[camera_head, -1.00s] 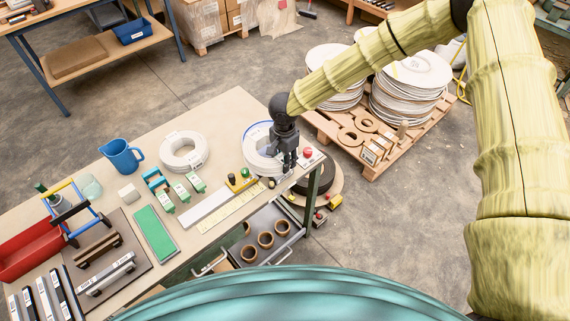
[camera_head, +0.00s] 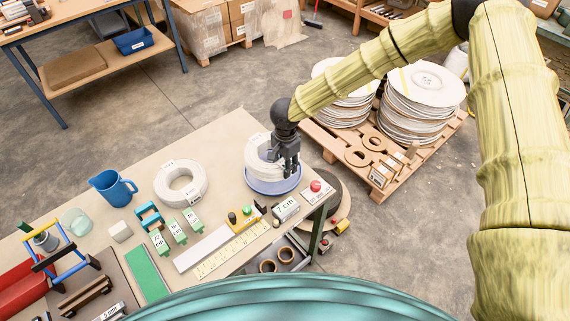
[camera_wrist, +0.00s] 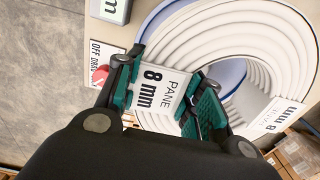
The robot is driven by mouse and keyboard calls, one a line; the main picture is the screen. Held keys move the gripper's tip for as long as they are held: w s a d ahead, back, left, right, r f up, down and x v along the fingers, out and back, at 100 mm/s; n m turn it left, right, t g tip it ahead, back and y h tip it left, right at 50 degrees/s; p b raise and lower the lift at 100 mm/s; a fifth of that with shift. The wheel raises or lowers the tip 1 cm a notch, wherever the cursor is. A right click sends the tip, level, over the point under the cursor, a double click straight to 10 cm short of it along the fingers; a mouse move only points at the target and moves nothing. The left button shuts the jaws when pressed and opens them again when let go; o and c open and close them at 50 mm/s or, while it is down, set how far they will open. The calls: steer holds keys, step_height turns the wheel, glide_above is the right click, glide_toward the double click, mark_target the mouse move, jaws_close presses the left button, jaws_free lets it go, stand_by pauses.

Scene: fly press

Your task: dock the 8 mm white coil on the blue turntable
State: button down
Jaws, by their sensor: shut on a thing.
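The 8 mm white coil (camera_head: 255,148) is over the blue turntable (camera_head: 273,187) at the table's far right end. It sits up and left of the turntable's middle in the head view and looks raised, though I cannot tell the gap. My gripper (camera_head: 290,172) is at its right side. In the wrist view, my gripper (camera_wrist: 165,88) is shut on the coil (camera_wrist: 280,85), its fingers either side of the "PANE 8 mm" label. Blue of the turntable (camera_wrist: 231,72) shows through the coil's hole. My fingers hide part of the coil.
Another white coil (camera_head: 181,182) lies left on the table, near a blue jug (camera_head: 112,188). A pallet with stacked discs (camera_head: 420,105) is behind.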

steer(key=b, duration=0.4)
glide_above(285, 182)
steer(key=shift+w+d+f, duration=0.1)
steer(key=shift+f, duration=1.05)
steer(key=shift+w+f, duration=0.1)
steer(key=shift+f, duration=1.05)
steer(key=shift+p, duration=0.95)
steer(key=shift+f, duration=0.5)
steer(key=c, duration=1.2)
jaws_free()
steer(key=shift+s, duration=0.15)
steer(key=shift+f, duration=0.1)
steer(key=shift+s+r+p, duration=0.1)
steer(key=shift+r+p, duration=4)
steer(key=shift+r, duration=1.5)
